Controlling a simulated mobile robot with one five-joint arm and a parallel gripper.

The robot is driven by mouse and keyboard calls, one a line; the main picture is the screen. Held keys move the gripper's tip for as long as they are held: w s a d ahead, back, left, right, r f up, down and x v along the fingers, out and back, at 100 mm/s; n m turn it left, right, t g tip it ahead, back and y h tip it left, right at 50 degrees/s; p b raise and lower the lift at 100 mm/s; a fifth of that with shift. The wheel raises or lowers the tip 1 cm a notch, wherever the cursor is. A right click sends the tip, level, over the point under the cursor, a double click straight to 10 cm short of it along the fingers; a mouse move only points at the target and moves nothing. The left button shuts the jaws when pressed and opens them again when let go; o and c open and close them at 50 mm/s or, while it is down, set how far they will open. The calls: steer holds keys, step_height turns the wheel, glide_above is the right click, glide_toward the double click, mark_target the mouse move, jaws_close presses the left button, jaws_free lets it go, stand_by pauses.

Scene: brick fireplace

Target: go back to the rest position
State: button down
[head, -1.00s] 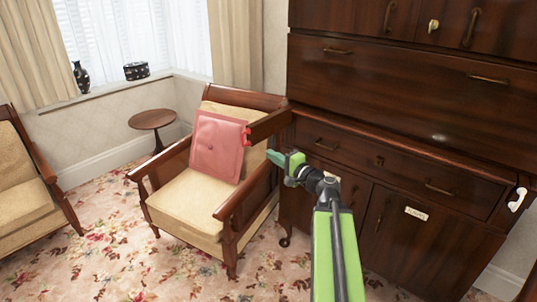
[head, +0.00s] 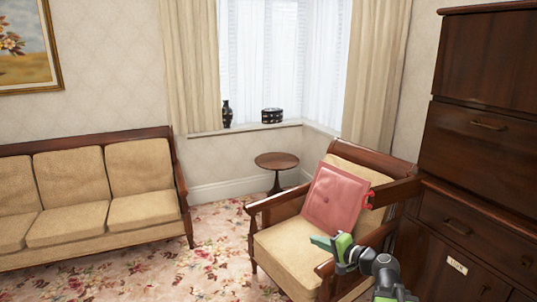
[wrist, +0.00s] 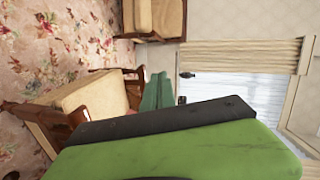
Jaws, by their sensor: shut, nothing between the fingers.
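My gripper (head: 322,243) is at the lower right of the head view, in front of the armchair, with its green fingers shut and nothing between them. The fingers also show in the wrist view (wrist: 157,92), close together. My green and grey arm comes up from the bottom edge of the head view.
A cream armchair (head: 283,254) with a pink cushion (head: 337,197) stands behind the gripper. A dark wooden cabinet (head: 475,175) is close on the right. A sofa (head: 70,225) stands on the left, a round side table (head: 276,161) under the window. Patterned carpet (head: 205,255) lies open between.

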steer(key=s+a+f+n+g+h, duration=0.3)
steer(key=s+a+f+n+g, duration=0.45)
steer(key=a+f, duration=0.45)
steer(key=s+d+f+g+h, duration=0.3)
steer(key=s+d+f, duration=0.1)
steer(key=f, duration=0.1)
steer(key=s+d+f+n+g+h, duration=0.1)
steer(key=s+d+h, duration=0.25)
steer(key=d, duration=0.35)
step_height(320, 180, up, 15)
steer(key=s+p, duration=0.1)
steer(key=p, duration=1.4)
steer(key=shift+s+d+r+g+p, duration=0.15)
steer(key=shift+d+r+g+p, duration=0.05)
steer(key=shift+d+g+p, duration=0.15)
